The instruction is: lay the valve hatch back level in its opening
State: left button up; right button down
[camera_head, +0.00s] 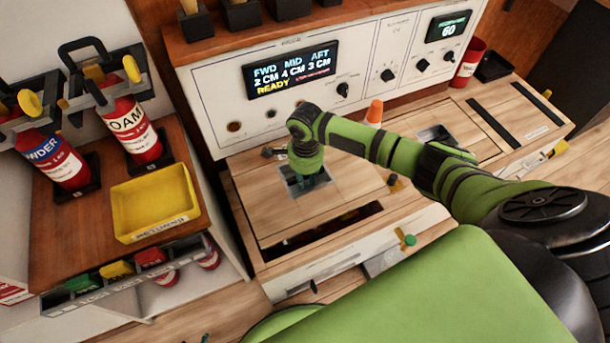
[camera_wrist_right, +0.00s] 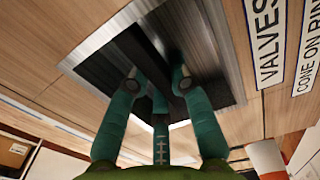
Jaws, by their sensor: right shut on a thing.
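The valve hatch (camera_head: 345,178) is a light wooden panel with a recessed metal pull in its middle. A dark gap shows along its front edge, where the opening (camera_head: 325,234) is uncovered, so the hatch does not sit flush there. My right gripper (camera_head: 308,183) reaches down into the recess. In the right wrist view its teal fingers (camera_wrist_right: 160,90) go into the dark recess and are shut on the hatch's pull; the grip itself is partly hidden. Only small teal tips, perhaps of my left gripper (camera_head: 204,338), show at the bottom edge.
A control panel (camera_head: 365,60) with a lit display stands behind the hatch. An orange cone (camera_head: 375,111) stands near the hatch's back right. A yellow tray (camera_head: 155,203) and red extinguishers (camera_head: 133,128) stand at the left. My right arm crosses over the counter's right part.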

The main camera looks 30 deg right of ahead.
pick_arm(q)
jog(key=shift+a+r+p, duration=0.1)
jog(key=shift+r+p, duration=0.05)
jog(key=shift+p, duration=0.25)
pick_arm(e)
jog(key=shift+w+r, duration=0.1)
jog(key=shift+r, duration=0.2)
jog(key=shift+f, duration=0.45)
jog(key=shift+f+b, duration=0.35)
jog(key=shift+f, duration=0.4)
pick_arm(q)
jog(key=shift+s+d+g+b, duration=0.15)
jog(key=shift+d+g+b, duration=0.25)
jog(key=shift+b, duration=0.45)
pick_arm(e)
notch_tip(320, 180, down, 4)
jog(key=shift+r, duration=0.2)
pick_arm(q)
jog(key=shift+r+p, duration=0.4)
jog(key=shift+p, duration=0.1)
jog(key=shift+a+f, duration=0.1)
jog(key=shift+f, duration=0.05)
pick_arm(e)
jog(key=shift+f, duration=0.2)
